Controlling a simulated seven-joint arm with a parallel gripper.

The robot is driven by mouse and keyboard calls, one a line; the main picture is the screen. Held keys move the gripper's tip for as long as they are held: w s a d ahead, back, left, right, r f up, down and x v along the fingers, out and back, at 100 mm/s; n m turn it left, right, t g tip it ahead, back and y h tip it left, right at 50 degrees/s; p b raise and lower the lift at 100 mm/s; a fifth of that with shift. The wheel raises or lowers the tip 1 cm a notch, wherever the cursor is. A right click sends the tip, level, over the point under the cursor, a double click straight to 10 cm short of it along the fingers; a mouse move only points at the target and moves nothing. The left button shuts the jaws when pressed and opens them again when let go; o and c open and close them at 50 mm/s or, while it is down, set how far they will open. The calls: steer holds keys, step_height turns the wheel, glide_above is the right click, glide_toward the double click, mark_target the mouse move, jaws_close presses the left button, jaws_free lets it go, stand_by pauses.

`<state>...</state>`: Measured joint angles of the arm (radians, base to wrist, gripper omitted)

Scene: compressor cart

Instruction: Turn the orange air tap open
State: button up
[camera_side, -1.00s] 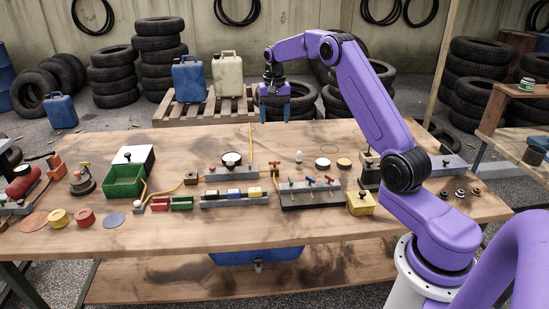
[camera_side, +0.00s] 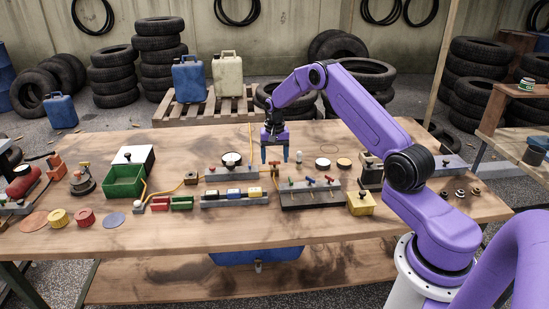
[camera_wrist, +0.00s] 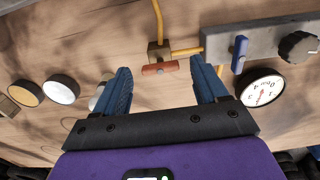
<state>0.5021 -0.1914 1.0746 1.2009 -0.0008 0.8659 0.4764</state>
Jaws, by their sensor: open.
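The orange air tap (camera_wrist: 160,69) has a short orange bar handle on a small brass body. A yellow pipe leaves it toward the top of the wrist view and another toward the right. In the side view the tap (camera_side: 275,171) is small, behind the middle of the bench. My gripper (camera_side: 275,159) is open, pointing down just above the tap. In the wrist view the blue fingers of my gripper (camera_wrist: 160,76) stand on either side of the tap handle, with gaps on both sides. Nothing is between them but the handle's view; contact cannot be seen.
A black-based valve rack (camera_side: 312,196) stands in front. Small discs (camera_side: 323,163) lie to the right.

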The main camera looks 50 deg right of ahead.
steer(key=shift+f, duration=0.2)
steer(key=c, duration=1.1)
steer(key=shift+o, duration=0.2)
